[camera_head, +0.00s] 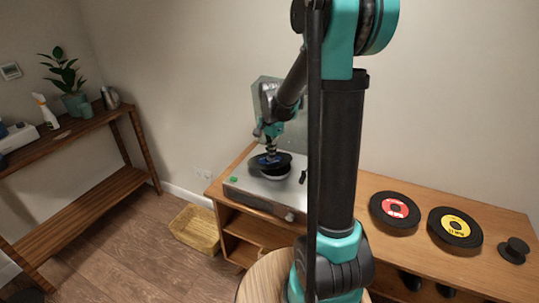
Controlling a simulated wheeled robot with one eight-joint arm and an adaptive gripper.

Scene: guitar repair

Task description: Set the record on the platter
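A dark record with a blue label (285,161) is at the turntable's platter (275,176), directly under my gripper (271,156). The record looks roughly level. I cannot tell whether it rests on the platter or hangs just above it. The silver turntable (245,184) stands on the left part of the wooden cabinet, with a green spot at its left corner. My gripper points down at the middle of the record. Its fingertips are too small and dark to show whether they are shut on it. My arm's near links hide the turntable's right side.
A record with a red label (395,208) and one with a yellow label (455,226) lie on the cabinet top (420,190). A small black knobbed disc (514,250) is at the far right. A wicker basket (196,229) is on the floor. A shelf (100,122) stands left.

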